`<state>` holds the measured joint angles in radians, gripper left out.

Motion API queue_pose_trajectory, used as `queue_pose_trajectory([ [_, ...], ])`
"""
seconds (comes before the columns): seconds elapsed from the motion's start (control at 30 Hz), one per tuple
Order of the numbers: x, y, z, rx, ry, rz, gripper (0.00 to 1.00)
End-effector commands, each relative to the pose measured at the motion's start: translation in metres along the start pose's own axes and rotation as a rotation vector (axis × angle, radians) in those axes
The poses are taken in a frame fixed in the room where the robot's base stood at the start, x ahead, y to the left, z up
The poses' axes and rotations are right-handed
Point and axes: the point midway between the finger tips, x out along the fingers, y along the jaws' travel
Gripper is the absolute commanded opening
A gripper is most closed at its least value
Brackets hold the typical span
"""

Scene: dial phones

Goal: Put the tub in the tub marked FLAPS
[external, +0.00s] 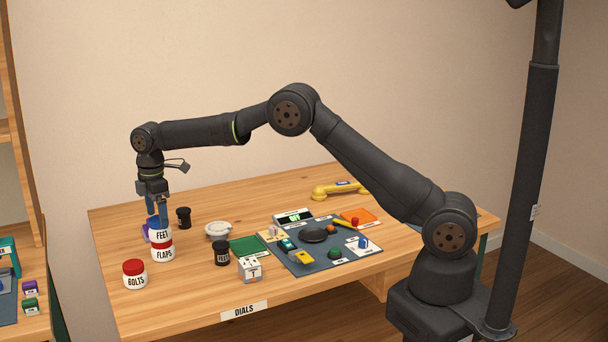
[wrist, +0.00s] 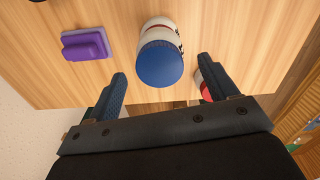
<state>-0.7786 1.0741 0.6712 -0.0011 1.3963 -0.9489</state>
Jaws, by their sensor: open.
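A white tub labelled FEET (external: 162,235) with a blue lid stands upright on the white tub marked FLAPS (external: 164,254), which shows a red band at its top. I cannot tell how deep FEET sits in it. In the wrist view the blue lid (wrist: 160,64) lies between and just beyond my fingertips, hiding most of what is beneath. My gripper (external: 157,217) is open, pointing down at the top of the FEET tub. In the wrist view my gripper (wrist: 168,84) has its fingers apart, with nothing visibly clamped.
A red-lidded BOLTS tub (external: 135,275) stands left of the stack. A purple block (wrist: 86,44) lies close by. A black jar (external: 183,217), a white bowl (external: 218,231) and another black jar (external: 221,253) stand to the right. A dark mat (external: 300,265) with small items lies farther right.

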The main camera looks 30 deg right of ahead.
Motion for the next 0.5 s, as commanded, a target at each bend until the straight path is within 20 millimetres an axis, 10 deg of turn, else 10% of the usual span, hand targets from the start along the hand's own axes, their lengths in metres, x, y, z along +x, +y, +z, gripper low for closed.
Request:
queue_pose_trajectory([
  [0.5,-0.074,0.0,0.0,-0.001,0.001,-0.001,0.79],
])
